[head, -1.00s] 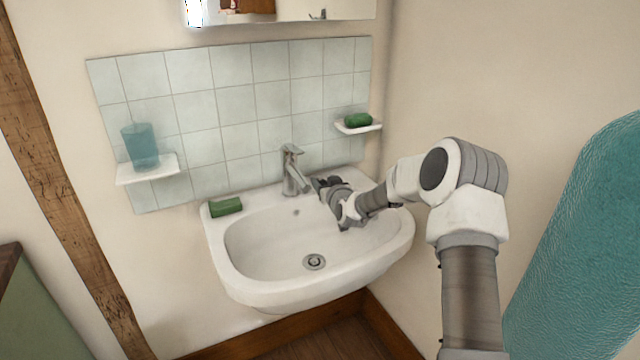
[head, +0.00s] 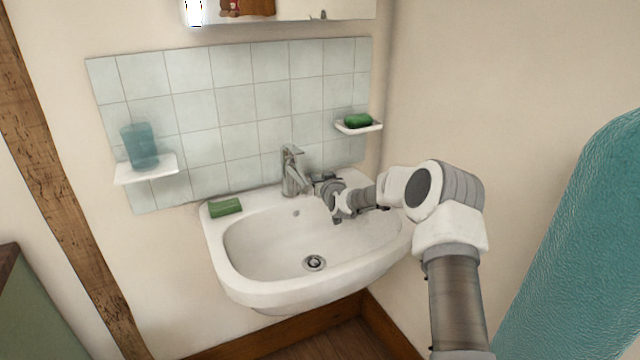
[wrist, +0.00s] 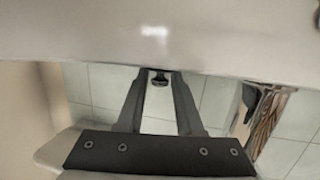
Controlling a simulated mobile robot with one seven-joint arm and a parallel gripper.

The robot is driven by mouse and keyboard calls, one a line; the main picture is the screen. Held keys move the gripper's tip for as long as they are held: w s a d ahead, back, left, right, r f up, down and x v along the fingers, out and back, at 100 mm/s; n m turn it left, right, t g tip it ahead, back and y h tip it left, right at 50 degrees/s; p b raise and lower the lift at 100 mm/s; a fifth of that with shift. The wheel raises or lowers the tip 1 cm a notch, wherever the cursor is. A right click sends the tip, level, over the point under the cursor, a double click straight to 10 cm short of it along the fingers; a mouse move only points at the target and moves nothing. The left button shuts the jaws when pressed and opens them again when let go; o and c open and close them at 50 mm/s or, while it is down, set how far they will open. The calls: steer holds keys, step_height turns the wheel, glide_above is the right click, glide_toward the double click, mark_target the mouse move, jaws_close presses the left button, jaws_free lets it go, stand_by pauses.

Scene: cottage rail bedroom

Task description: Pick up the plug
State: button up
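A small dark object, likely the plug (wrist: 160,78), shows between my fingertips in the wrist view, at the edge of the white basin surface. My gripper (wrist: 160,85) has its two fingers apart on either side of it. I cannot see contact with either finger. In the head view my gripper (head: 322,184) is low at the back right of the washbasin (head: 235,280), just right of the tap (head: 293,172). The plug cannot be made out there, hidden by or lost against the gripper. The drain (head: 314,263) shows in the basin floor.
The tap also shows close by in the wrist view (wrist: 265,115). A green soap (head: 225,207) lies on the basin's left rim. Wall shelves hold a teal cup (head: 140,146) and another green soap (head: 357,120). A teal towel-like surface (head: 585,230) stands at the right.

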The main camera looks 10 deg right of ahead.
jaws_close()
